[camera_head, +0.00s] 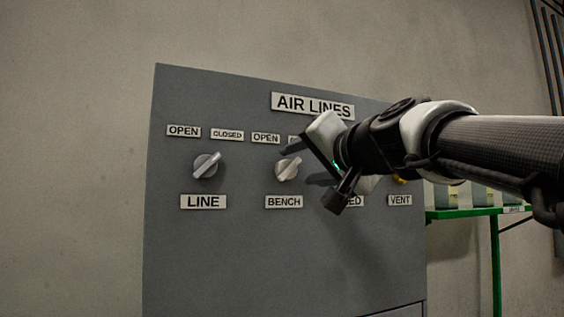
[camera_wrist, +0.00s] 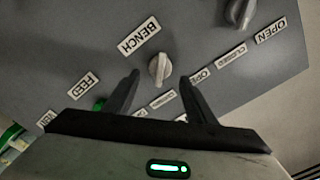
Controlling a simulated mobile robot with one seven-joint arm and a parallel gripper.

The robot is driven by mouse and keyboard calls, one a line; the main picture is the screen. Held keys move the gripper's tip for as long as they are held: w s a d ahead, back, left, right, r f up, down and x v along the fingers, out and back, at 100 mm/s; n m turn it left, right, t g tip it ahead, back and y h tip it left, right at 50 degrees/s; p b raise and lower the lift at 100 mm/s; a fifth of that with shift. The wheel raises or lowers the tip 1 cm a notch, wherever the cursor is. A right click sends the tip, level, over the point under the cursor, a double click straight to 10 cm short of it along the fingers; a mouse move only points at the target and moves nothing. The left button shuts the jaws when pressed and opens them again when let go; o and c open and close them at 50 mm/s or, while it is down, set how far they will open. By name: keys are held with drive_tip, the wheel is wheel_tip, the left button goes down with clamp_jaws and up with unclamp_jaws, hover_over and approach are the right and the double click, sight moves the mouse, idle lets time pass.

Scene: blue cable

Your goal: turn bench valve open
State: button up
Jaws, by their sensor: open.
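The bench valve is a pale grey knob (camera_head: 287,169) above the BENCH label (camera_head: 284,202) on a grey panel. Its raised grip tilts to the upper right, away from the OPEN label (camera_head: 265,138). The label to the right of OPEN is mostly hidden by my gripper. My gripper (camera_head: 297,166) is open and empty, close to the knob from the right. In the wrist view the bench knob (camera_wrist: 159,68) lies between and just beyond the two fingertips (camera_wrist: 160,77). I cannot tell whether either finger touches it.
The LINE knob (camera_head: 206,166) is to the left on the panel (camera_head: 240,265). The FEED knob is mostly hidden behind my gripper; a green part (camera_wrist: 100,104) shows beside a finger. The VENT label (camera_head: 400,200) is at right. A green shelf (camera_head: 470,213) stands beyond the panel.

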sight(293, 167)
drive_tip(key=shift+x, duration=2)
drive_tip(key=c, duration=1)
drive_tip(key=shift+c, duration=0.2)
